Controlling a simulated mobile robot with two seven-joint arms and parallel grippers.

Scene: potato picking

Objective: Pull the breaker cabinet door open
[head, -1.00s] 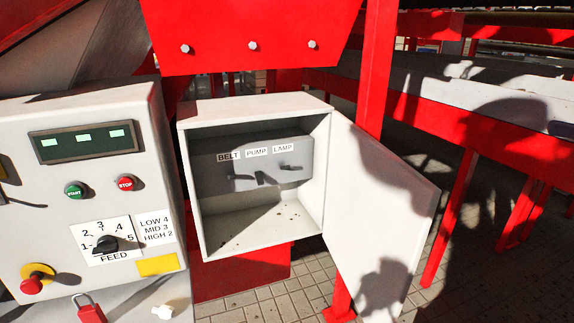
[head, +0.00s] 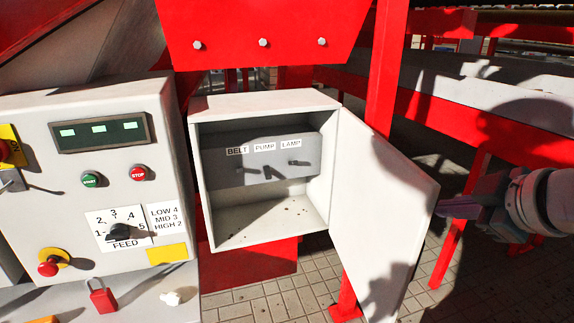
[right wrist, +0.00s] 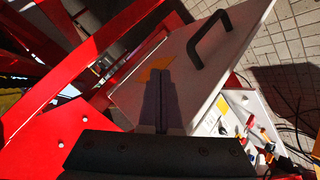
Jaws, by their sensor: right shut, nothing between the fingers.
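The breaker cabinet (head: 265,102) is a white box with its door (head: 375,215) swung wide open to the right. Inside is a grey panel with switches labelled BELT, PUMP and LAMP. My right gripper (head: 445,208) is just to the right of the door's free edge, on its outer side; contact cannot be told. In the right wrist view its fingers (right wrist: 161,78) are shut and empty in front of the door's outer face (right wrist: 185,65). The black handle (right wrist: 211,38) on that face is clear of the fingers. My left gripper is out of view.
A control box (head: 60,215) with start and stop buttons and a feed dial stands left of the cabinet. A red post (head: 386,70) rises behind the door. Red-framed conveyor rails (head: 470,120) lie behind my right arm. Tiled floor shows below.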

